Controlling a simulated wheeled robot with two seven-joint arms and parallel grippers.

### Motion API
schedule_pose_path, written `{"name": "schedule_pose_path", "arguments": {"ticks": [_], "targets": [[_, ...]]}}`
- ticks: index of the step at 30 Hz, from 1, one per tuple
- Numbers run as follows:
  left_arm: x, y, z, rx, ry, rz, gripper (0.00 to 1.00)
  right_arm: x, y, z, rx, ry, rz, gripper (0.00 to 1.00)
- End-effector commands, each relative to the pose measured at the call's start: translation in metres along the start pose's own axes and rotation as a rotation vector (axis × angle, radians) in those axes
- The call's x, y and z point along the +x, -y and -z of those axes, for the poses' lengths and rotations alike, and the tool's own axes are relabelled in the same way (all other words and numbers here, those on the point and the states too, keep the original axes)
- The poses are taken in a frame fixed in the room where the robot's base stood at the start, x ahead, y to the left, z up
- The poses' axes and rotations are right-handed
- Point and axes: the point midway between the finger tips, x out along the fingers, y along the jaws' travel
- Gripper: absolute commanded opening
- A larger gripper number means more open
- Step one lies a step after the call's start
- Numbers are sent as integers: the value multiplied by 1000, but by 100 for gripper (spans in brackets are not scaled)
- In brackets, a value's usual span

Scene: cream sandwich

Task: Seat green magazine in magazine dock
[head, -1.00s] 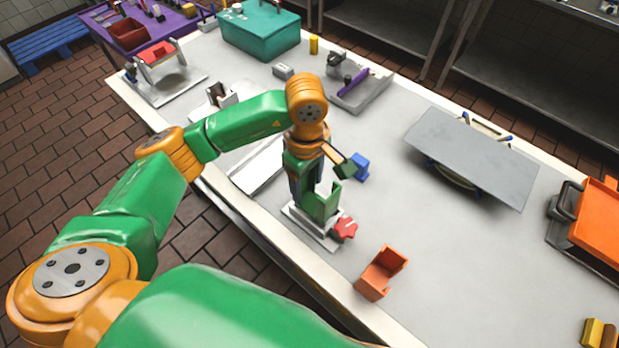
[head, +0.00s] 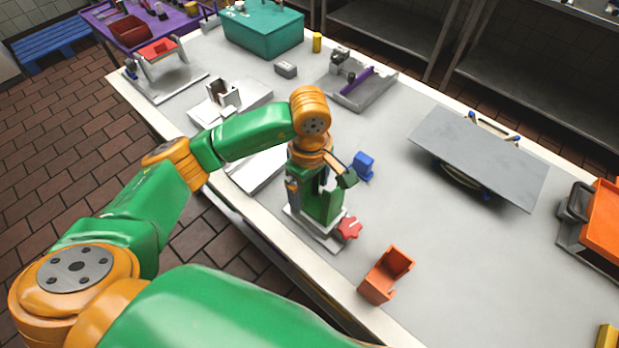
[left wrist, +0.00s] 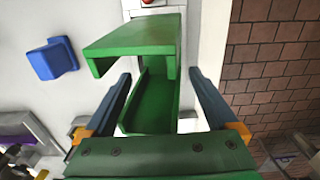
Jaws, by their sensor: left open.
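The green magazine (head: 325,208) is a channel-shaped green piece standing on a white base with a red knob (head: 348,229), near the table's front edge. My left gripper (head: 313,195) is just above and around it, pointing down. In the left wrist view the green magazine (left wrist: 150,105) lies between the two dark fingers, with a gap visible beside them, so the left gripper is open. The arm partly hides the magazine in the head view. I cannot tell for sure which fixture is the magazine dock. My right gripper is not seen.
A blue block (head: 363,166) stands just behind the gripper, and an orange holder (head: 387,275) is to its right. A white bracket (head: 222,94) on a white plate stands to the left. A grey tilted board (head: 480,155) is at right. The table between is mostly clear.

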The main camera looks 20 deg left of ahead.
Motion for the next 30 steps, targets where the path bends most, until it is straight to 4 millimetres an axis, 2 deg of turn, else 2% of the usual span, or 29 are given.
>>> {"name": "schedule_pose_path", "arguments": {"ticks": [5, 9, 15, 20, 30], "targets": [[-35, -2, 0, 2, -2, -9, 92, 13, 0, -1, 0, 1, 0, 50], [-72, -1, 1, 1, -6, -7, 92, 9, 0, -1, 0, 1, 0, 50], [-104, 0, 1, 0, -3, -3, 92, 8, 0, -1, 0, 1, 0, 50], [-113, 0, 0, 0, -2, -2, 92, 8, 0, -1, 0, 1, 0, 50], [-113, 0, 0, 1, -1, -1, 92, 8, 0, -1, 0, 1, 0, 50]]}}
